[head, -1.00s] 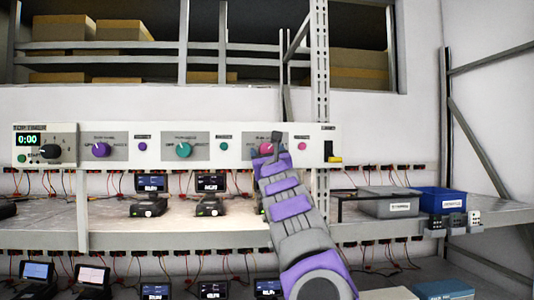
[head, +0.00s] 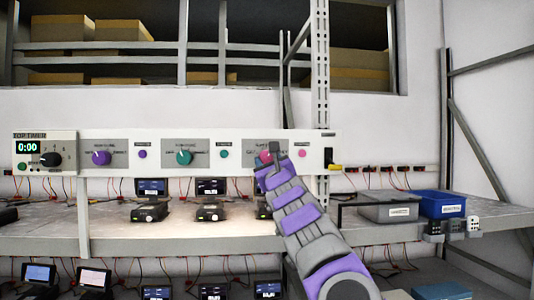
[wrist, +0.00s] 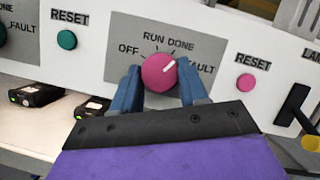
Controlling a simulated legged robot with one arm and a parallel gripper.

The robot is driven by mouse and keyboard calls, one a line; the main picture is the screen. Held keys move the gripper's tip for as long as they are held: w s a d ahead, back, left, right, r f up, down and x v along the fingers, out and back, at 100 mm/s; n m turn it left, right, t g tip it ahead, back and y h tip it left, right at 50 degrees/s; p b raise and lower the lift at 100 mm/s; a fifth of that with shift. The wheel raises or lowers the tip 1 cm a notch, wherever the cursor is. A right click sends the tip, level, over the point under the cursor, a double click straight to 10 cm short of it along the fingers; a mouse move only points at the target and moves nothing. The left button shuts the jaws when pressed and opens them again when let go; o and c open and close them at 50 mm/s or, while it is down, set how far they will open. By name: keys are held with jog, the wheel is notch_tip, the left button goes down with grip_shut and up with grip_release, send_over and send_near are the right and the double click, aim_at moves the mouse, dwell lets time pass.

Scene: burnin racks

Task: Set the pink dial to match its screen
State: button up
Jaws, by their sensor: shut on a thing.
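The pink dial (wrist: 159,72) sits on a grey plate marked OFF, RUN, DONE and FAULT. Its white mark points to the upper right, toward the DONE and FAULT side. My gripper (wrist: 160,76) is shut on the dial, with one blue finger at each side. In the head view the dial (head: 265,157) shows just left of my gripper's tip. A device (head: 262,213) on the shelf below the dial is mostly hidden behind my arm, and its screen cannot be read.
A pink reset button (wrist: 246,82) and a black lever with a yellow end (wrist: 309,143) are to the right. A teal dial (head: 184,157) and a purple dial (head: 101,157) are left on the same panel. Grey (head: 390,209) and blue (head: 442,204) bins stand on the shelf.

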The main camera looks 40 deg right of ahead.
jog(key=shift+s+d+r+n+y+p, duration=0.1)
jog(key=shift+r+n+y+p, duration=0.2)
jog(key=shift+n+y+p, duration=0.15)
jog(key=shift+f+n+y+p, duration=0.15)
jog(key=shift+n+y+p, duration=0.2)
jog(key=shift+n+p, duration=0.65)
jog(key=shift+f, duration=0.1)
jog(key=o, duration=1)
jog(key=shift+o, duration=0.2)
jog(key=shift+s+a+f+b, duration=0.25)
jog(key=shift+s+f+b, duration=0.05)
jog(key=shift+b, duration=0.4)
jog(key=b+v, duration=0.9)
jog(key=v, duration=0.7)
jog(key=shift+s, duration=0.2)
